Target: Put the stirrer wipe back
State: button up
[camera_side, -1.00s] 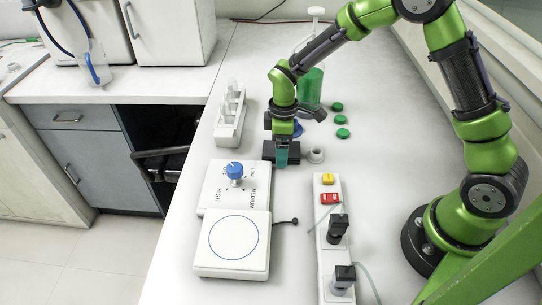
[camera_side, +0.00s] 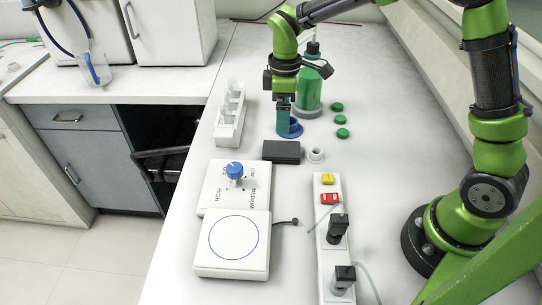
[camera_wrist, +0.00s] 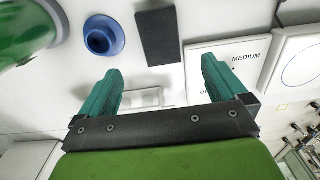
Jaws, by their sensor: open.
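The likely wipe is a dark grey rectangular block (camera_side: 281,151); the frames do not confirm this. It lies flat on the white bench just behind the stirrer (camera_side: 233,243), a white unit with a blue knob and a ringed plate. In the wrist view the block (camera_wrist: 157,32) lies beyond the fingertips, and part of the stirrer (camera_wrist: 215,60) shows at the right. My gripper (camera_side: 283,129) is above the bench behind the block, apart from it. In the wrist view my gripper (camera_wrist: 164,70) has its teal fingers spread wide, with nothing between them.
A blue flanged cup (camera_side: 292,128) is close beside my gripper. A green bottle (camera_side: 309,92) stands behind it. A white rack (camera_side: 230,116) is at left. Green caps (camera_side: 342,133), a white ring (camera_side: 316,155) and a power strip (camera_side: 326,235) are at right.

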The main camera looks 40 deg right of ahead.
jog(key=s+d+r+m+t, duration=0.25)
jog(key=s+r+m, duration=0.25)
jog(key=s+r, duration=0.4)
jog(key=s+r+m+t+y, duration=0.2)
jog(key=s+r+m+t, duration=0.1)
jog(key=s+m, duration=0.5)
jog(key=shift+s+r+t, duration=0.3)
jog(key=shift+s+t, duration=0.55)
jog(key=shift+s, duration=0.25)
jog(key=shift+d, duration=0.1)
